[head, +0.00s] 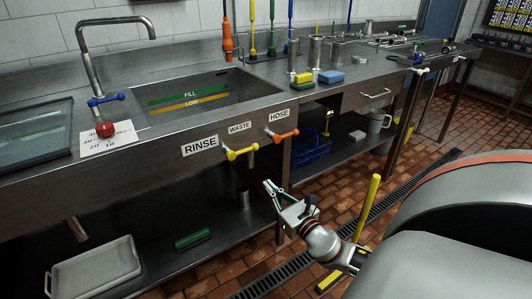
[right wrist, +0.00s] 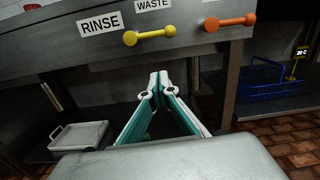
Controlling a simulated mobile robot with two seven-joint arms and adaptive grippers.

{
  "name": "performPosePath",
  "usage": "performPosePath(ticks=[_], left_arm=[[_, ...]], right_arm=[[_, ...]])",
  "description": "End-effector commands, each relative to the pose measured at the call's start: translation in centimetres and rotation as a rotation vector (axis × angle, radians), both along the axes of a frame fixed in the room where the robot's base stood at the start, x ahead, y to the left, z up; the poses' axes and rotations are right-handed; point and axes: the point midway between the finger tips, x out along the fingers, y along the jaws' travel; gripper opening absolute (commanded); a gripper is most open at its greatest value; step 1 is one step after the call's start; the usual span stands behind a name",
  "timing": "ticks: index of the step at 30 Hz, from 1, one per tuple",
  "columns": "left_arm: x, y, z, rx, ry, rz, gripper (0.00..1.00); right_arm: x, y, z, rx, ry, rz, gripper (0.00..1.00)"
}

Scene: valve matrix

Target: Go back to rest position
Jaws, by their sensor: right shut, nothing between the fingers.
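My right gripper (head: 268,186) is in the head view, in front of the sink counter and below the valve handles. In the right wrist view its two fingers (right wrist: 158,76) meet at the tips, with nothing between them. The yellow handle (head: 241,153) by the RINSE and WASTE labels and the orange handle (head: 283,135) by the HOSE label are above the gripper and apart from it. The blue tap handle (head: 106,99) and red knob (head: 104,129) are on the counter at the left. My left gripper is not in view.
A steel sink (head: 205,100) is set in the counter. A grey tray (head: 95,272) and a green block (head: 192,239) lie on the lower shelf. A blue basket (head: 311,147) is under the counter. A yellow post (head: 367,205) stands close to my right arm. Brick floor lies in front.

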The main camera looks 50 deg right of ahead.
Motion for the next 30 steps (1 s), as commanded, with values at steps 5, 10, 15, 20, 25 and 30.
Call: performPosePath(ticks=[5, 10, 15, 20, 25, 30], left_arm=[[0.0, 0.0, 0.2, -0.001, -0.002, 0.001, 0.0], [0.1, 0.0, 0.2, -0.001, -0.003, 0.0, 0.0], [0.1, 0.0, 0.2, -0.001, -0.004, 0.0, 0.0], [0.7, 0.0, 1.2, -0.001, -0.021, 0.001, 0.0], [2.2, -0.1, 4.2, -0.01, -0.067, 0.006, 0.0], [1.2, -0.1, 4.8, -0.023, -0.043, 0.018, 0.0]], right_arm=[[0.0, 0.0, 0.1, 0.0, -0.001, 0.0, 0.0], [0.0, 0.0, 0.0, 0.0, -0.001, 0.0, 0.0], [0.0, 0.0, 0.0, 0.0, -0.001, 0.0, 0.0], [-0.4, 0.5, -0.1, 0.077, 0.0, 0.001, 0.0], [-3.0, 3.6, -2.2, 0.551, 0.018, -0.01, 0.0], [-8.0, 10.2, -6.1, 1.28, 0.059, -0.097, 0.0]])
